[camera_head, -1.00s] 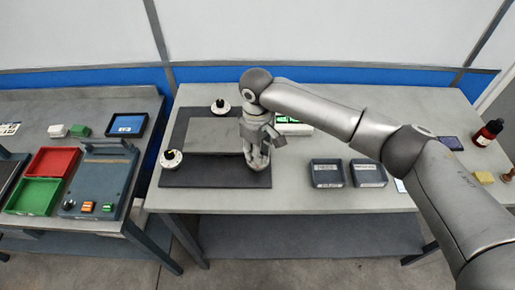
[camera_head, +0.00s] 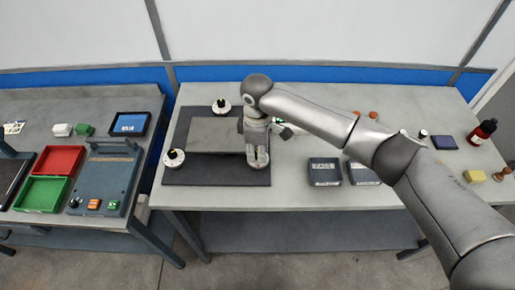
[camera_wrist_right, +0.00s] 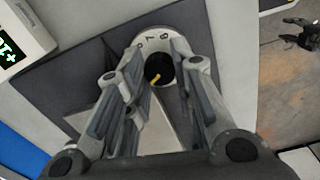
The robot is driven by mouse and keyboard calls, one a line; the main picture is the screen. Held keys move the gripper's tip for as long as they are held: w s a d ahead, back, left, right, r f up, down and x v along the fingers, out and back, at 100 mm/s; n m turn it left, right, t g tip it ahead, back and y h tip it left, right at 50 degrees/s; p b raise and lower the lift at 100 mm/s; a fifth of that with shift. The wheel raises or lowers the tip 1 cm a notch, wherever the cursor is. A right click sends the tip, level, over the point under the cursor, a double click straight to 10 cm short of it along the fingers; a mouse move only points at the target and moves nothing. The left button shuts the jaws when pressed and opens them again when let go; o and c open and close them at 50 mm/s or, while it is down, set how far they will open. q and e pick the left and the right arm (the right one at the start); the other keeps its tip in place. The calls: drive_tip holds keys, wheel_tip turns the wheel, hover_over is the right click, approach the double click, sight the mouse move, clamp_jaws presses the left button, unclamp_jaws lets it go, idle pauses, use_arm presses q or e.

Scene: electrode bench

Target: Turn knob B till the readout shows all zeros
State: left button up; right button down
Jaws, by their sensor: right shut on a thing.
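My right gripper (camera_head: 257,163) reaches down over the right front part of the dark mat (camera_head: 200,176). In the wrist view its fingers (camera_wrist_right: 160,72) are shut on a black knob (camera_wrist_right: 158,66) with a yellow pointer mark. The knob stands in a white dial (camera_wrist_right: 149,40) with dark figures, partly hidden by the fingers. I see no letter naming it. Two more knobs on white dials show in the head view, one at left (camera_head: 174,158) and one at back (camera_head: 221,106). A readout (camera_wrist_right: 14,48) with green characters is cut off in the wrist view; its full value cannot be read. My left gripper is out of view.
A grey plate (camera_head: 212,135) lies on the mat between the knobs. Two dark labelled boxes, one here (camera_head: 324,171), stand to the right. A second bench with trays (camera_head: 58,160) stands left.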

sight(257, 153)
drive_tip(key=c, duration=1.2)
unclamp_jaws()
drive_tip(key=shift+r, duration=0.15)
wheel_tip(257, 153, up, 12)
drive_tip(key=shift+s+f, duration=0.1)
drive_tip(key=shift+f, duration=0.1)
